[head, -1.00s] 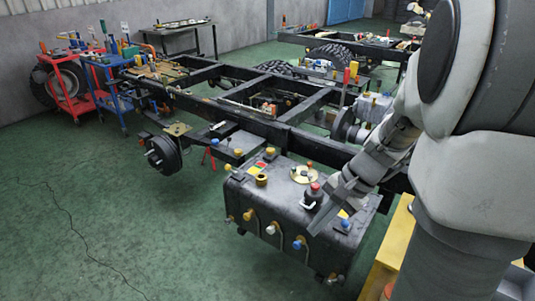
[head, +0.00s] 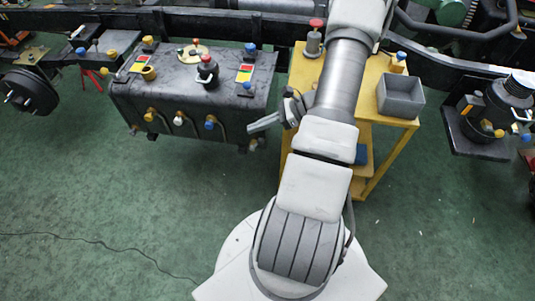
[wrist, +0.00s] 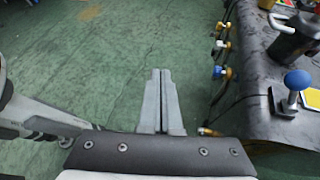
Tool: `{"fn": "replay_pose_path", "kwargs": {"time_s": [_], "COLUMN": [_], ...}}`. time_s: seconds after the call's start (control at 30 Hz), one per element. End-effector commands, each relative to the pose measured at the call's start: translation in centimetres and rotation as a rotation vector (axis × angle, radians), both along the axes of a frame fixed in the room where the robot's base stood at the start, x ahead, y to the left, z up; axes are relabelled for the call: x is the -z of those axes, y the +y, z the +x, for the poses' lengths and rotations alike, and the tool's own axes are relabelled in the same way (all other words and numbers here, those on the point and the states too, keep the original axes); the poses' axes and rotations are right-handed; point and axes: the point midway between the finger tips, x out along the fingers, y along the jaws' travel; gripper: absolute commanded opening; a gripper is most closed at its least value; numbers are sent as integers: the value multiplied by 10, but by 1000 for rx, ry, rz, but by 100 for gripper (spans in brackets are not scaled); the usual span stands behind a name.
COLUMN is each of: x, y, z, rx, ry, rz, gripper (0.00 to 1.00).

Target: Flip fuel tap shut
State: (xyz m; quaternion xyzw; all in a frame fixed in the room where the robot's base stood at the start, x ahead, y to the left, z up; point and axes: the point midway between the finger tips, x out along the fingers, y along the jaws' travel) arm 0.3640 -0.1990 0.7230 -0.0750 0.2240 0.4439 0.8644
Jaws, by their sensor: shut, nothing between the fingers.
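The black fuel tank (head: 195,95) hangs from the chassis frame at the left in the head view. Its front face carries several small taps: a yellow one (head: 150,115), a white one (head: 178,121) and a blue one (head: 210,125). A blue-knobbed lever (head: 247,86) stands on the tank top by a coloured plate; it also shows in the wrist view (wrist: 297,80). I cannot tell which is the fuel tap. My gripper (head: 250,128) is shut and empty, just in front of the tank's right end. In the wrist view its fingers (wrist: 160,75) point over bare floor, apart from the taps.
A yellow cart (head: 350,95) with a grey bin (head: 400,97) stands right of the tank, partly behind my arm. Another black canister (head: 500,110) is at far right. The green floor (head: 100,190) before the tank is clear except for a thin cable.

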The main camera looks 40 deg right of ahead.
Motion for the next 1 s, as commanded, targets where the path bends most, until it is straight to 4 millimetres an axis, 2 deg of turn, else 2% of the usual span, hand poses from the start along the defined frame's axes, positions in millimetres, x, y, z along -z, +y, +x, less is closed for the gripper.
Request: {"fn": "replay_pose_path", "kwargs": {"time_s": [0.03, 0.4, 0.7, 0.83, 1.0], "x": [21, 129, 216, 246, 269], "y": [-6, -41, -59, -63, -65], "z": [-3, -23, -47, -57, -66], "rx": [55, 448, 772, 887, 983], "ry": [8, 29, 16, 6, -6], "rz": [48, 351, 593, 676, 746], "gripper": [0, 0, 0, 0, 0]}}
